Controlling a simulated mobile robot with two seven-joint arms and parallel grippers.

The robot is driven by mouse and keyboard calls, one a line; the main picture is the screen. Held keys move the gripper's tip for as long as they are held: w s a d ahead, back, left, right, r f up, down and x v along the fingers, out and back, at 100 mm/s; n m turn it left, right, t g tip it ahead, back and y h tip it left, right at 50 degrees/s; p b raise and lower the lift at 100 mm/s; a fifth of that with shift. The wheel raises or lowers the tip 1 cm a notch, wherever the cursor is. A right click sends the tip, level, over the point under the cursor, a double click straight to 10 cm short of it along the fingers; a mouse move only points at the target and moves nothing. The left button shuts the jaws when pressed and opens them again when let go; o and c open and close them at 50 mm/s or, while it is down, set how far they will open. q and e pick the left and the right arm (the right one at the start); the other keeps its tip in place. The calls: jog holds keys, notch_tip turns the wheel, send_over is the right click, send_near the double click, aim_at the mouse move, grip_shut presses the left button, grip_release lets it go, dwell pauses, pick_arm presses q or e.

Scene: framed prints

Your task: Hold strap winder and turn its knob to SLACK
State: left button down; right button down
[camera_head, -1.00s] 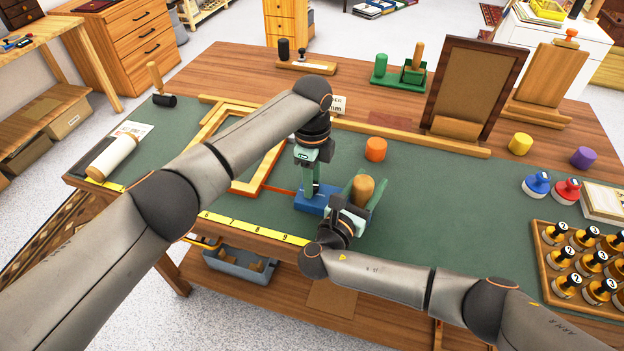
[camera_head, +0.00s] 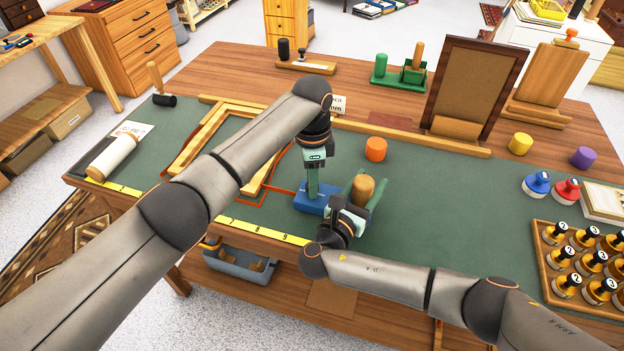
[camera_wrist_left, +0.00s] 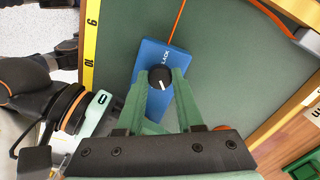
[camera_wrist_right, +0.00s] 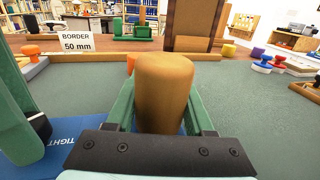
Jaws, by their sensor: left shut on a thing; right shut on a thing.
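The blue strap winder (camera_head: 306,203) lies on the green mat, with an orange strap running from it. Its white lettering is partly readable as "SLACK" in the left wrist view, where its black knob (camera_wrist_left: 160,76) with a white pointer line shows. The pointer is directed away from the lettering. My left gripper (camera_head: 313,194) comes from above, its green fingers shut on the knob's sides. My right gripper (camera_head: 364,187) is shut on the upright wooden handle (camera_wrist_right: 163,90) of the winder. "TIGHT" lettering (camera_wrist_right: 62,139) shows on the blue base in the right wrist view.
A wooden frame (camera_head: 205,125) with the orange strap around it lies behind left. An orange cylinder (camera_head: 376,149) stands behind the winder. A yellow ruler (camera_head: 262,231) runs along the front edge. A tray of stamps (camera_head: 548,280) sits right; mat between is clear.

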pick_arm(q)
jog(key=n, duration=1.2)
jog(key=shift+n, duration=0.4)
jog(key=n, duration=1.2)
jog(key=shift+r+n, duration=0.1)
jog(key=shift+n, duration=0.3)
pick_arm(e)
jog(key=shift+f, duration=0.1)
pick_arm(q)
jog(key=c, duration=0.5)
grip_release()
jog(key=shift+c, duration=0.2)
